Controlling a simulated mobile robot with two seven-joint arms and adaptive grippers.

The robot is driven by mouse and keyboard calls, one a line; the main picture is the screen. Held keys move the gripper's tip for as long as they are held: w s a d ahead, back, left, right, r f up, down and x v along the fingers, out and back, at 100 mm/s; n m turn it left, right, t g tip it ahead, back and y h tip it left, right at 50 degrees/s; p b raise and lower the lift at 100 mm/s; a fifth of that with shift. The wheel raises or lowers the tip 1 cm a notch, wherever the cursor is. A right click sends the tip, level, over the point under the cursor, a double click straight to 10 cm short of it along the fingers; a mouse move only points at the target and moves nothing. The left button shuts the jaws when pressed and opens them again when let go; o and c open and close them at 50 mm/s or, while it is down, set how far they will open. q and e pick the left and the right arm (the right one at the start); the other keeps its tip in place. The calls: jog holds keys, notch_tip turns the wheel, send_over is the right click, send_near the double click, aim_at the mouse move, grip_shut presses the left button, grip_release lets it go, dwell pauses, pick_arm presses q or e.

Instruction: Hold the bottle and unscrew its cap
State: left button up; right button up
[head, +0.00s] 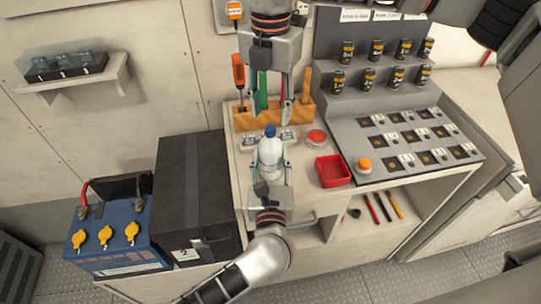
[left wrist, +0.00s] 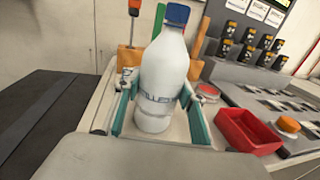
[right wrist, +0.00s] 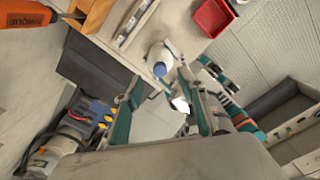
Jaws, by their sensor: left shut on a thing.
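A white bottle (head: 270,158) with a blue cap (head: 270,131) stands upright near the front left of the worktop. My left gripper (head: 271,165) is shut on the bottle's body, one finger on each side. In the left wrist view the bottle (left wrist: 160,85) sits between the fingers, with its cap (left wrist: 177,14) on top. My right gripper (head: 270,108) hangs above the bottle with its fingers spread and nothing between them. In the right wrist view the cap (right wrist: 160,69) shows beyond the open fingers, apart from them.
A red tray (head: 332,171) and a red round lid (head: 316,138) lie right of the bottle. Behind is a wooden tool rack (head: 246,120) with screwdrivers. A grey panel (head: 366,162) with several compartments is at right. A black case (head: 190,190) and blue battery (head: 120,230) stand at left.

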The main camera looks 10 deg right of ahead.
jog(key=shift+r, duration=0.9)
pick_arm(q)
jog(key=o, duration=1.5)
jog(key=shift+c, duration=0.2)
jog(key=s+a, duration=0.2)
jog(key=s, duration=0.9)
jog(key=shift+s+a, duration=0.15)
jog(key=shift+s, duration=0.25)
